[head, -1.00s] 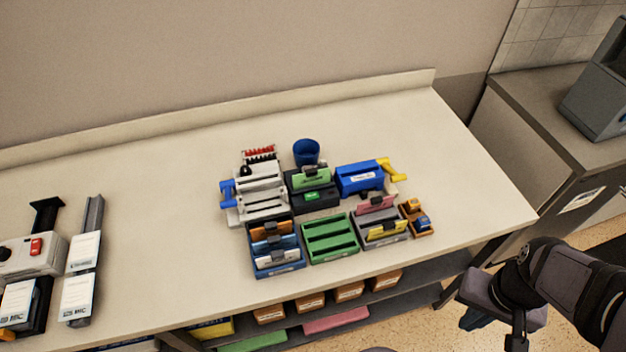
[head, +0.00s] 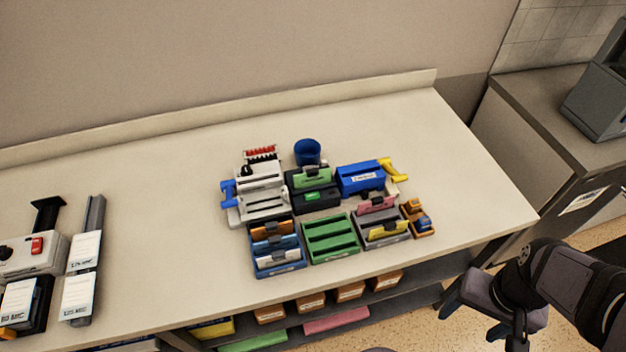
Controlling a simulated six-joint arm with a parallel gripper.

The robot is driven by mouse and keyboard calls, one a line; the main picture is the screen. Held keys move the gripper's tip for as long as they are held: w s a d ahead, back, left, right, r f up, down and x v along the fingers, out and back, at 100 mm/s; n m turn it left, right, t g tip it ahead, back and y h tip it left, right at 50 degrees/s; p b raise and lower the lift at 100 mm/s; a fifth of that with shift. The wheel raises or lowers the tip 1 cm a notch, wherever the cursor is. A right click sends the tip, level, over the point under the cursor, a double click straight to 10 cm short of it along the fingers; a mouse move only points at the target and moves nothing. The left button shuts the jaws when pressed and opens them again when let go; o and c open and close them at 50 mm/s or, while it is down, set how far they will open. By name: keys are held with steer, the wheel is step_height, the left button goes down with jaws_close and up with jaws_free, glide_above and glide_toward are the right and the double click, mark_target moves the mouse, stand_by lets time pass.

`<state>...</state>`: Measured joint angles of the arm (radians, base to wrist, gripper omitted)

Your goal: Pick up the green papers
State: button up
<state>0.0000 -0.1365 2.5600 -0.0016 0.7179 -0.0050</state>
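The green papers (head: 313,178) stand upright with a dark clip at their top edge, in a black device (head: 318,200) with a small green display, at the middle of the worktop. My gripper (head: 483,318) is at the lower right, off the worktop's front edge and well apart from the papers. Its fingers are spread and nothing shows between them. An empty green slotted tray (head: 330,238) is in front of the black device. The lower part of the papers is hidden in the device.
A tray with orange, blue and white papers (head: 277,262) and a grey tray with pink and yellow ones (head: 382,238) flank the green tray. A white machine (head: 262,193), blue cup (head: 307,152) and blue box (head: 361,178) stand close by. The worktop's right end is clear.

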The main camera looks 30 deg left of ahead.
steer(key=o, duration=0.5)
steer(key=shift+w, duration=0.1)
steer(key=w+a+r+n+t+b, duration=0.1)
steer(key=w+a+n+b, duration=0.15)
steer(key=w+a, duration=0.8)
steer(key=n+t+y+b, duration=0.2)
steer(key=n+y+b, duration=0.1)
steer(key=n, duration=0.4)
glide_above(313, 172)
steer(key=s+d, duration=0.2)
steer(key=shift+m, duration=0.25)
steer(key=shift+p+x, duration=2.1)
steer(key=shift+x, duration=1.45)
